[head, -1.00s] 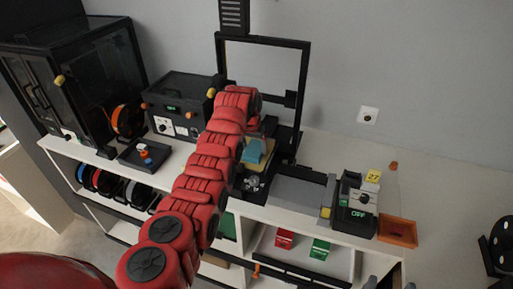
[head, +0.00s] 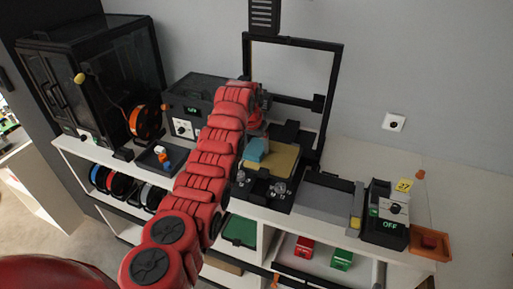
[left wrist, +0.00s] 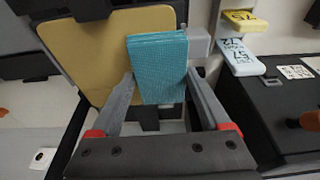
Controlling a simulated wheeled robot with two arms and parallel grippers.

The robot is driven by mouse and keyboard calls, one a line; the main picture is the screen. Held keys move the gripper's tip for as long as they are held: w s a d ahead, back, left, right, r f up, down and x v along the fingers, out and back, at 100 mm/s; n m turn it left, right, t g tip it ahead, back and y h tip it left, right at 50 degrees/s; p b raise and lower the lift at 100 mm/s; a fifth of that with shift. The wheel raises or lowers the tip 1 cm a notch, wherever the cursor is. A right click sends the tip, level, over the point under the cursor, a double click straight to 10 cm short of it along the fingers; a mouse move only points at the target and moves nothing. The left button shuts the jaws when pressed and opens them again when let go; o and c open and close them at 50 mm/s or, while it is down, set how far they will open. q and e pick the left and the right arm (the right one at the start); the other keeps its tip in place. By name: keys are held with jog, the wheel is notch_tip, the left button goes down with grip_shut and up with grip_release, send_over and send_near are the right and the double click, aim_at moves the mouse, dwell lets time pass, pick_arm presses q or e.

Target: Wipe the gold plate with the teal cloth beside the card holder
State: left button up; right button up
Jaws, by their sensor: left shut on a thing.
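The teal cloth (head: 254,150) is a small folded block, and it also shows between my fingers in the left wrist view (left wrist: 158,66). My left gripper (left wrist: 159,78) is shut on it. The gold plate (head: 284,159) lies flat on the black printer bed; in the left wrist view it (left wrist: 78,58) spreads behind and left of the cloth. The cloth is over the plate's left part in the head view; I cannot tell whether they touch. My red left arm hides part of this area. Numbered cards (left wrist: 238,57) stand at the upper right in the left wrist view. My right gripper is out of view.
A black frame (head: 331,95) rises behind the plate. A grey tray (head: 322,198) and a box reading OFF (head: 388,222) stand to the right, with an orange tray (head: 430,243) beyond. A black control box (head: 188,95) is at the left.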

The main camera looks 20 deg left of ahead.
pick_arm(q)
jog(key=r, duration=0.4)
jog(key=shift+d+r, duration=0.15)
jog(key=shift+d, duration=0.2)
jog(key=shift+a+r, duration=0.15)
jog(key=shift+r, duration=1.5)
